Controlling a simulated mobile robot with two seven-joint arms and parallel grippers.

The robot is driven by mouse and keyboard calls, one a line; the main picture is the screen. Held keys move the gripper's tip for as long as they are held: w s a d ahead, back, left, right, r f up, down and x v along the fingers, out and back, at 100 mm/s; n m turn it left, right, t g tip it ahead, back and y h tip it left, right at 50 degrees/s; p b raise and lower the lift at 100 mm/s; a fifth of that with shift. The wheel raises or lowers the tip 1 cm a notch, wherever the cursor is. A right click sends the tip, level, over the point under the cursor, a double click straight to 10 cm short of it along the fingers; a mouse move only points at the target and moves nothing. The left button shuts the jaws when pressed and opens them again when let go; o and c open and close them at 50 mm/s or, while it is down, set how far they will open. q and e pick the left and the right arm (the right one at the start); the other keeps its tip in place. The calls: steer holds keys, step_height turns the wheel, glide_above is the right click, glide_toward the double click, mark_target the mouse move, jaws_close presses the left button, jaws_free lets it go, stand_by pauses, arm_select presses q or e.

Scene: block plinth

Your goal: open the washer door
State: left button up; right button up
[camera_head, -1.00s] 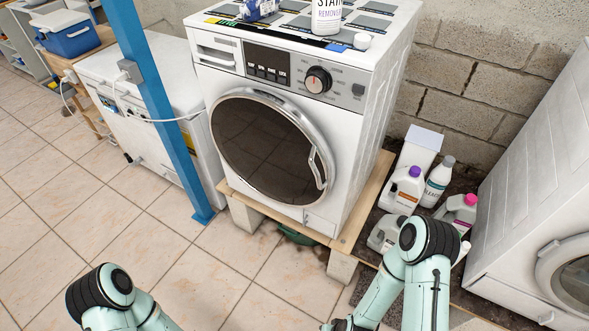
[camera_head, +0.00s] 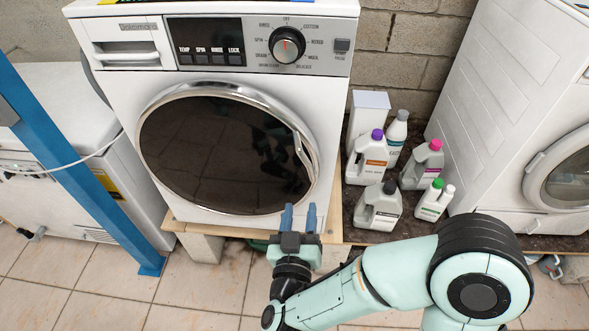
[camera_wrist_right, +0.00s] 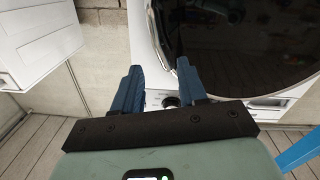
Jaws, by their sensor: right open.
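The white washer (camera_head: 345,100) stands on a wooden plinth with its round dark-glass door (camera_head: 225,155) shut inside a chrome ring. The door handle (camera_head: 303,150) is on the right side of the ring. My right gripper (camera_head: 299,216) is in front of the washer's lower right part, below the handle and apart from it. Its blue fingers are open and empty. In the right wrist view the open fingers (camera_wrist_right: 160,82) point toward the washer, with the door glass (camera_wrist_right: 240,40) to the upper right. My left gripper is not in view.
Several bottles, among them a purple-capped jug (camera_head: 367,160) and a dark-capped jug (camera_head: 379,207), stand right of the washer. A second white machine (camera_head: 500,110) is at the right. A blue post (camera_head: 75,180) stands at the left. The tiled floor (camera_head: 195,290) in front is clear.

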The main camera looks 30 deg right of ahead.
mark_target(308, 170)
arm_select(q)
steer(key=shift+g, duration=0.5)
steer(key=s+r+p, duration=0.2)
steer(key=p, duration=0.1)
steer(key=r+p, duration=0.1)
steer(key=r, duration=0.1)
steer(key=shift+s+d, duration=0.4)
arm_select(e)
steer(key=x, duration=1.3)
steer(key=shift+d+r, duration=0.3)
steer(key=shift+c, duration=0.2)
jaws_close()
